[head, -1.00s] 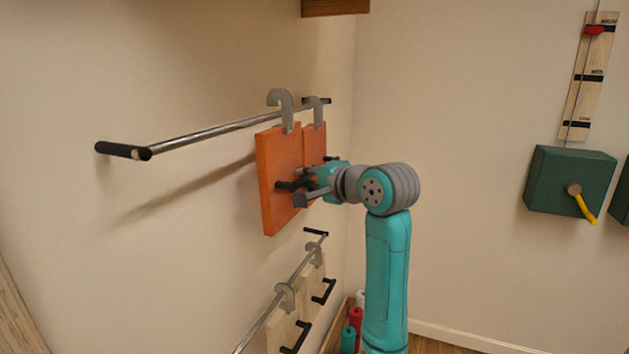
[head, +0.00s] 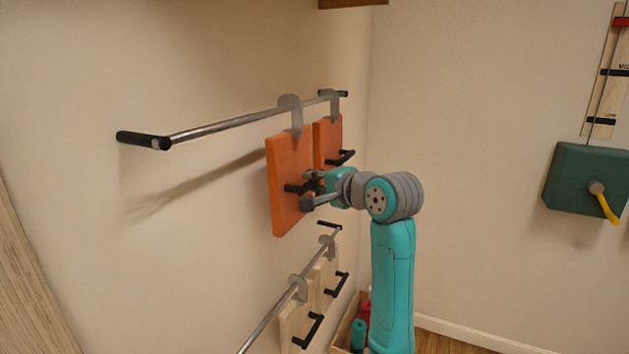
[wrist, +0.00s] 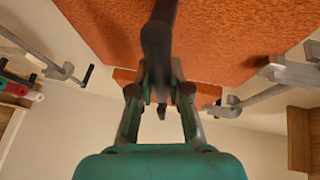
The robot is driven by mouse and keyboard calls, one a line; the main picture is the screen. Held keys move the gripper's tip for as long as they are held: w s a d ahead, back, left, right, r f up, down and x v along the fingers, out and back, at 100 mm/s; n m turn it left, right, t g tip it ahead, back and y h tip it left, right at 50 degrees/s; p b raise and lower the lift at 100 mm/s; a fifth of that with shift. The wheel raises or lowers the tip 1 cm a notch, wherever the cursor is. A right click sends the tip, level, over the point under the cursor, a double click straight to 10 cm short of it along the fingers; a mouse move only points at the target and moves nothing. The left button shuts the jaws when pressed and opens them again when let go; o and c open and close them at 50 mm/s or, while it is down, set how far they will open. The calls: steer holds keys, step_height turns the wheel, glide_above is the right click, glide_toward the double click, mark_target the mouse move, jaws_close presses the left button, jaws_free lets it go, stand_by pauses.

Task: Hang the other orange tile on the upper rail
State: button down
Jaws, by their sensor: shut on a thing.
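Two orange tiles with grey hooks and black handles are at the upper rail (head: 215,129). The far orange tile (head: 324,130) hangs by its hook near the rail's far end. My gripper (head: 309,195) is shut on the black handle of the near orange tile (head: 287,165). That tile is upright, and its hook (head: 291,104) overlaps the rail; I cannot tell if it bears on it. In the wrist view, the near tile's face (wrist: 240,35) fills the top and my fingers (wrist: 159,90) are at its dark handle (wrist: 157,40).
A lower rail (head: 267,328) holds pale tiles (head: 295,322) with black handles. A wooden box with coloured cylinders (head: 358,335) stands below by the wall corner. A green box with a yellow lever (head: 578,182) is on the right wall. The upper rail's near part is bare.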

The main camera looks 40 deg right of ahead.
steer(key=c, duration=1)
jaws_free()
steer(key=shift+c, duration=0.2)
steer(key=shift+s, duration=0.1)
steer(key=v, duration=1.2)
